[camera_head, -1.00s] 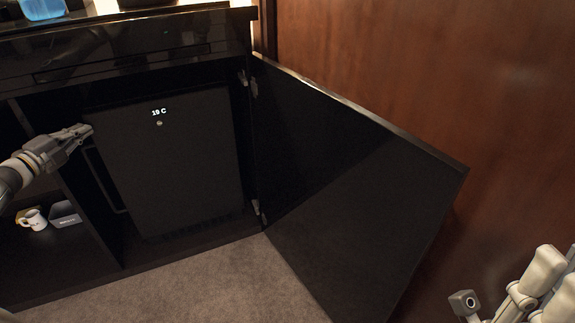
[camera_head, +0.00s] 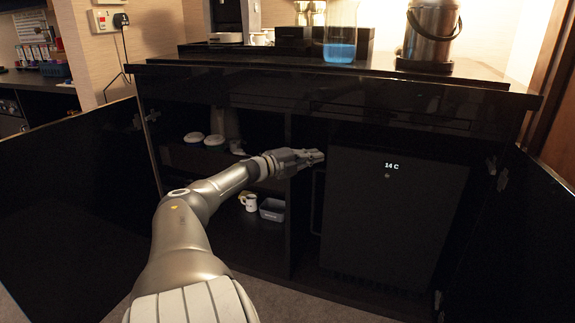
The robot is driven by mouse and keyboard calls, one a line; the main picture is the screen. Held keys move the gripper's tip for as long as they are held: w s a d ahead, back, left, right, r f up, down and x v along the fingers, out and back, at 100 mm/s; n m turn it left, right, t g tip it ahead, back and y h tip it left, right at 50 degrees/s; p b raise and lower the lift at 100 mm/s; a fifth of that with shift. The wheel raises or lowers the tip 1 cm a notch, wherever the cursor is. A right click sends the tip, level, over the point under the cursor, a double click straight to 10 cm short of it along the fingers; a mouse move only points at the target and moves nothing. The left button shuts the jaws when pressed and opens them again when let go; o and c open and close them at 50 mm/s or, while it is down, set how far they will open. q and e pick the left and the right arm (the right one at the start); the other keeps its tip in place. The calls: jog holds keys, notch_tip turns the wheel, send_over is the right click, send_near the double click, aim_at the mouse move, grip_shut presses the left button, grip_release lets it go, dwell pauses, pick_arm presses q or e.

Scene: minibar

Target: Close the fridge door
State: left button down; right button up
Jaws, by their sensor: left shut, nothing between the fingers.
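The fridge (camera_head: 388,215) is a black box inside the right bay of the minibar cabinet. Its dark front carries a lit display reading about 14 C. The fridge door looks nearly or fully flush in the bay; I cannot tell whether a gap remains at its left edge. My left gripper (camera_head: 316,157) is shut and empty, with its fingertips at the upper left edge of the fridge door. Whether they touch it is unclear. My right gripper is out of view.
A cabinet door (camera_head: 532,250) stands open at the right and another (camera_head: 75,190) at the left. The left bay holds a mug (camera_head: 248,202) and a grey box (camera_head: 272,210). A blue-filled jug (camera_head: 340,35) and a steel flask (camera_head: 430,35) stand on the counter (camera_head: 250,70).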

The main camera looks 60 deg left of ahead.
pick_arm(q)
jog(key=s, duration=0.9)
jog(key=shift+s+d+f, duration=0.15)
jog(key=shift+s+d, duration=0.2)
jog(key=shift+d, duration=0.05)
dwell(0.4)
